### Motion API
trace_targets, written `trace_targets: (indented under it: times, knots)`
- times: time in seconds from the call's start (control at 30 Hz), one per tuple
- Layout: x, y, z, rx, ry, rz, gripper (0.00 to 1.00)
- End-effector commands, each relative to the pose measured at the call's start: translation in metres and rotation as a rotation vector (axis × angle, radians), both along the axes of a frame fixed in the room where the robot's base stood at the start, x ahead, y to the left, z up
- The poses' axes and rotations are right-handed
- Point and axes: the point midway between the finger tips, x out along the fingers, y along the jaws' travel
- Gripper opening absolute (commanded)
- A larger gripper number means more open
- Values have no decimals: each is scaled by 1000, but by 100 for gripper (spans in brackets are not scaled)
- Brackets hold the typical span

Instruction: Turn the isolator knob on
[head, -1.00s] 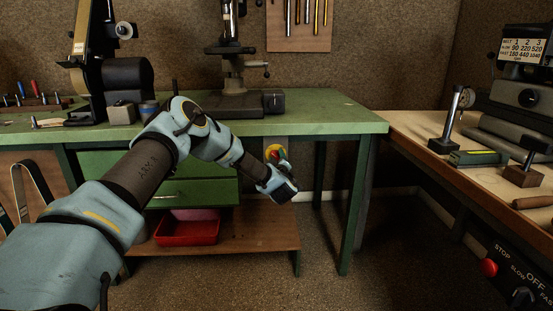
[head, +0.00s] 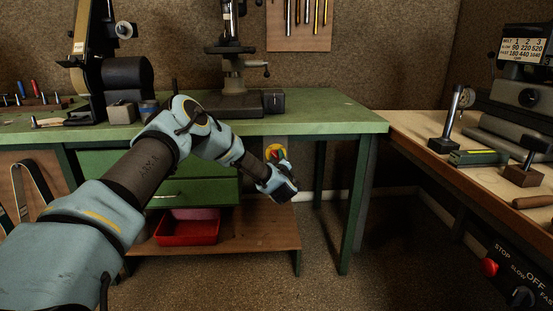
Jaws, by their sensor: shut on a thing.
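The isolator knob (head: 273,151) shows as a small red and yellow piece beyond the end of my arm, below the green bench top. My gripper (head: 281,166) is at the knob and shut on it. My wrist hides most of the knob and the fingertips, so the knob's turn angle cannot be read. A grey panel behind the knob shows only in part.
The green bench (head: 330,112) stands over the knob, with its right leg (head: 356,215) to the right of my gripper. A wooden lower shelf (head: 255,228) holds a red tray (head: 187,232). The floor in front is clear. A wooden workbench (head: 415,125) stands at right.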

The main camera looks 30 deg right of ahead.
Motion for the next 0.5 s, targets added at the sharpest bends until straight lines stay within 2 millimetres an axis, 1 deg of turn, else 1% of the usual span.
trace_targets:
  times: [0.27, 0.5]
  knots:
    - [-1, -1, 0, 132, -63, -1, 0]
    - [-1, -1, 0, 326, -154, -2, 0]
